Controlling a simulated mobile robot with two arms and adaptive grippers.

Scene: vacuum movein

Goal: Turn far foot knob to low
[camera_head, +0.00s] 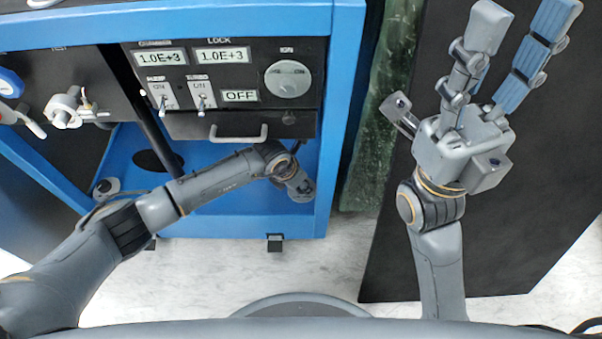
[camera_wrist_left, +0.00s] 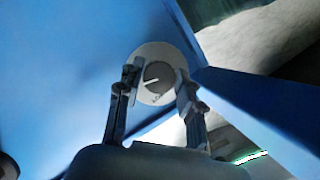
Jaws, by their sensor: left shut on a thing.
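A dark round foot knob (camera_wrist_left: 160,72) with a white pointer mark sits on a pale disc (camera_wrist_left: 150,51) in a blue corner, in the left wrist view.
A blue cabinet frame (camera_head: 335,130) encloses a black control panel with displays, switches and a drawer handle (camera_head: 239,134). Another round foot part (camera_head: 105,187) shows at the frame's lower left. A black board (camera_head: 400,262) stands behind my right arm. Pale floor (camera_head: 335,268) is clear in front.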

